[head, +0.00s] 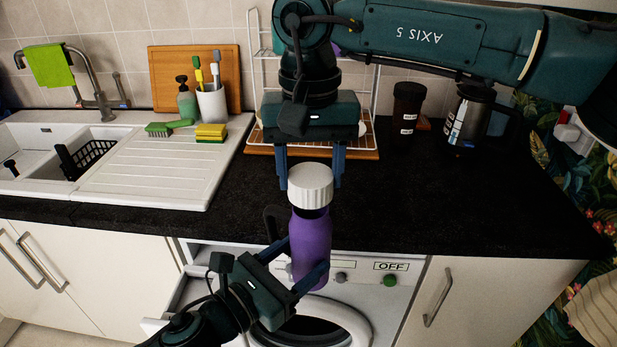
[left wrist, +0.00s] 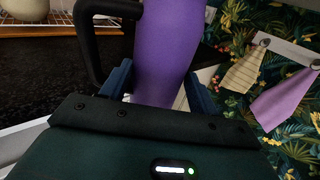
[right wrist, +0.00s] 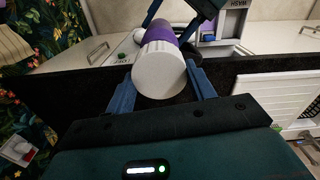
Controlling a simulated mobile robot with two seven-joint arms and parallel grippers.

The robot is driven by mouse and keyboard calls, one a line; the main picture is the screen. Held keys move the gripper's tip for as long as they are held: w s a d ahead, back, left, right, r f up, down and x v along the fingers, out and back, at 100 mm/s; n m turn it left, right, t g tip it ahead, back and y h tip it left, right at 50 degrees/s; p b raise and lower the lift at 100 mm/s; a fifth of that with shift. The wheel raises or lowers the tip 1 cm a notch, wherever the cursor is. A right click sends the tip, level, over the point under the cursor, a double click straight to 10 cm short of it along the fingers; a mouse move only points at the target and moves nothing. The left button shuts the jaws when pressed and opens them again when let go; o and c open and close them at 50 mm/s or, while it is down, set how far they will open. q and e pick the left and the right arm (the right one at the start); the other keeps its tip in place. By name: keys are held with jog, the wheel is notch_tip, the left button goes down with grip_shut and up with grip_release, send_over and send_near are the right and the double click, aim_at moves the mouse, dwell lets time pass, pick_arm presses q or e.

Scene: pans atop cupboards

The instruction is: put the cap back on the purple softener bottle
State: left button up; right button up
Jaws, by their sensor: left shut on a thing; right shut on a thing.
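The purple softener bottle (head: 310,245) stands about upright in front of the worktop edge, above the washing machine front. My left gripper (head: 306,257) is shut on its body; the bottle also fills the middle of the left wrist view (left wrist: 165,50). The white ribbed cap (head: 311,184) is at the bottle's top, with a dark band between it and the purple body. My right gripper (head: 310,178) comes from above and is shut on the cap, which also shows between its fingers in the right wrist view (right wrist: 160,72). Whether the cap is seated on the neck I cannot tell.
The black worktop (head: 430,200) is clear near the bottle. Behind are a wire rack (head: 375,75), a dark jar (head: 407,108) and a coffee press (head: 470,115). A sink with drainer (head: 150,165) lies left. The washing machine (head: 375,268) is below.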

aim_at(310, 231)
jog(key=shift+f, duration=0.1)
jog(key=shift+f, duration=0.8)
jog(key=shift+f, duration=0.55)
